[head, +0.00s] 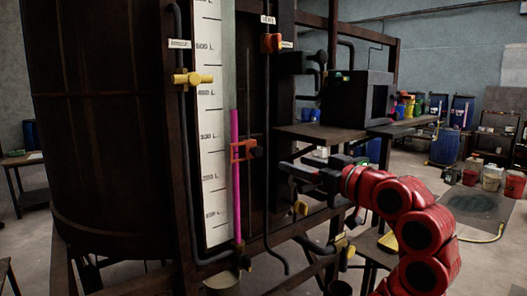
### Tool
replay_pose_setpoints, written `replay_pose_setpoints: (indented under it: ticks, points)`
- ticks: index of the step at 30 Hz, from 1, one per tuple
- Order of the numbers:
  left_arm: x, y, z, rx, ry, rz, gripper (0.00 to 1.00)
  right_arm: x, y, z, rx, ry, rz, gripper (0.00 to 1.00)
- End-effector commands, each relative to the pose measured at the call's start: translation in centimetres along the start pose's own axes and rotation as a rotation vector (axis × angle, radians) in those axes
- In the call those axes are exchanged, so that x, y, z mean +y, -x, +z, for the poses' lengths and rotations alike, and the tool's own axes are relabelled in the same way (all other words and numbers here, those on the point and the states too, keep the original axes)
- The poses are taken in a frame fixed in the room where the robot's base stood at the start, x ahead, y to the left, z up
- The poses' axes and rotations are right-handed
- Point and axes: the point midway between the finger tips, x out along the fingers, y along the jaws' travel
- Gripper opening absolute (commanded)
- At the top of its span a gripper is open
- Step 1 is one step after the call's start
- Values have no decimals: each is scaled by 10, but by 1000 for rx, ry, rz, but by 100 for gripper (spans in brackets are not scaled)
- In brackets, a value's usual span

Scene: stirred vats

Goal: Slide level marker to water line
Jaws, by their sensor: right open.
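The level marker (240,151) is an orange-red clamp with a black knob, set around the sight tube beside the white litre scale (211,120). Pink liquid (235,200) fills the lower tube, and its top, the water line (233,111), stands above the marker. My right gripper (286,180) is open and empty, to the right of and a little below the marker, apart from it in the picture. Its red arm comes in from the lower right. My left gripper is not in view.
A large dark vat (100,120) fills the left. A yellow valve handle (193,79) and an orange clamp (271,43) sit on pipes near the scale. A dark box (357,99) stands on a bench behind my right arm. Frame posts and pipes surround the tube.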

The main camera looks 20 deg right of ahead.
Motion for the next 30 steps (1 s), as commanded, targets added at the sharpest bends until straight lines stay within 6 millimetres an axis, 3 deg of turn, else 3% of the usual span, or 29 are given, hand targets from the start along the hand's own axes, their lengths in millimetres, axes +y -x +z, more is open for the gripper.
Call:
replay_pose_setpoints:
  ticks: [9, 15, 21, 29, 30]
  points:
    - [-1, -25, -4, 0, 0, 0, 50, -1, -78, -2, -6, -2, -3, 69]
    - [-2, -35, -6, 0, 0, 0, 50, 0, -112, -2, -2, -2, -1, 69]
    - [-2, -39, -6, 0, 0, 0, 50, 0, -127, -1, 0, 0, 0, 69]
    - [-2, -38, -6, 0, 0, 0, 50, 0, -128, 0, 2, 0, 1, 69]
    - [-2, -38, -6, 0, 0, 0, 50, 0, -128, 0, 2, 0, 1, 65]
